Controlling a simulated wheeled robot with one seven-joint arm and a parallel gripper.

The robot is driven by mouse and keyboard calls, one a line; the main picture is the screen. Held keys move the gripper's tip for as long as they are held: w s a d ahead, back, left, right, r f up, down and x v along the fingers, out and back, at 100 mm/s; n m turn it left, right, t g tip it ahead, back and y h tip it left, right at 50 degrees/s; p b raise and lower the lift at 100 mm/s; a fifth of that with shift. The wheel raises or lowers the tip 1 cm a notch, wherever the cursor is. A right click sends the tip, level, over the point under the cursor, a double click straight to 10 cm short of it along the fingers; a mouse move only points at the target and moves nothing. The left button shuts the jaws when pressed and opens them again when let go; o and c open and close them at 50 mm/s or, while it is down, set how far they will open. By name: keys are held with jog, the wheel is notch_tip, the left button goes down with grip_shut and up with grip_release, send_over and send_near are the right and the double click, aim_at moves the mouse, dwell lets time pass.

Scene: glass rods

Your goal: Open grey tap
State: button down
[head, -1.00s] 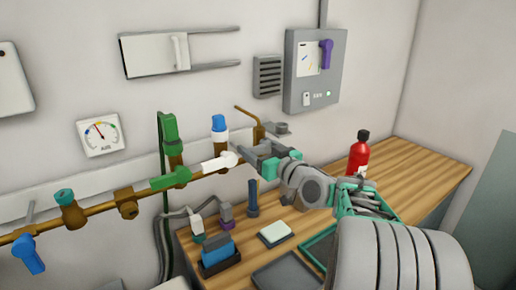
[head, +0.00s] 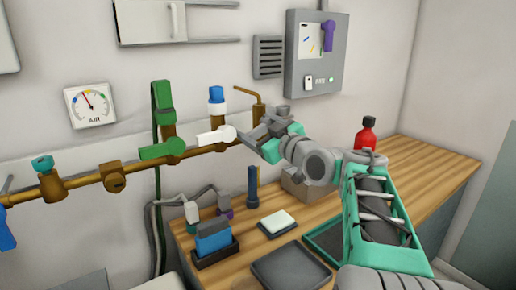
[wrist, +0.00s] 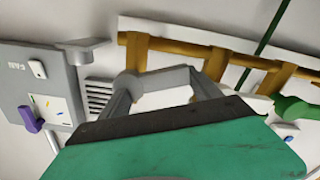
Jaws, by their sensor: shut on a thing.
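The grey tap's handle (wrist: 163,82) shows as a grey bar between my gripper's fingers in the wrist view, in front of the brass pipe. My gripper (head: 262,124) is at the right end of the pipe in the head view, just right of the white tap (head: 215,136). It also shows in the wrist view (wrist: 160,88), shut on the grey handle. In the head view the fingers mostly hide the handle, and its exact angle is hard to tell.
A green tap (head: 162,149) is on the same pipe (head: 85,180). A grey wall box (head: 312,60) with a purple handle is up right. On the wooden bench (head: 415,165) are a red bottle (head: 366,135), a blue block (head: 213,237) and a dark tray (head: 290,268).

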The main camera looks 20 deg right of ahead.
jog(key=shift+f+n+b, duration=0.4)
jog(key=shift+n+b, duration=0.1)
jog(key=shift+b, duration=0.05)
jog(key=shift+r, duration=0.2)
jog(key=shift+c, duration=0.6)
grip_release()
jog(key=s+d, duration=0.1)
jog(key=s, duration=0.6)
jog(key=shift+s+d, duration=0.3)
jog(key=shift+s, duration=0.05)
